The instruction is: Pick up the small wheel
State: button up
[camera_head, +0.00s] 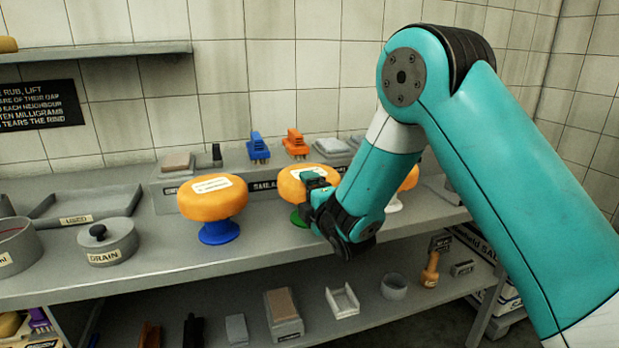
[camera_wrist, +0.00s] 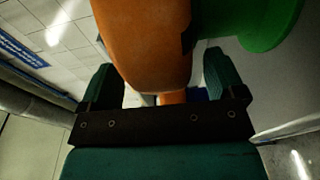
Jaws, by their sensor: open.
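Three orange cheese wheels stand on pedestals on the counter. The left wheel (camera_head: 212,197) is on a blue pedestal (camera_head: 219,232) with a pale label on top. The middle wheel (camera_head: 292,186) is on a green pedestal (camera_head: 298,218), partly hidden by my gripper. The right wheel (camera_head: 410,178) is mostly hidden behind my arm. Which one is the small wheel is not clear. My gripper (camera_head: 316,190) is open at the middle wheel's right side. In the wrist view the wheel (camera_wrist: 150,45) lies between the open fingers (camera_wrist: 160,65), with the green pedestal (camera_wrist: 265,20) at upper right. Contact cannot be told.
A blue brush (camera_head: 258,148) and an orange brush (camera_head: 295,144) stand on the raised ledge behind the wheels. The counter front between pot and left pedestal is clear. A lower shelf (camera_head: 255,290) holds small items.

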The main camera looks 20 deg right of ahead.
jog(key=c, duration=1.6)
jog(key=shift+r, duration=0.15)
jog(key=shift+r, duration=0.15)
jog(key=shift+r+p, duration=1.15)
jog(key=shift+r, duration=10.25)
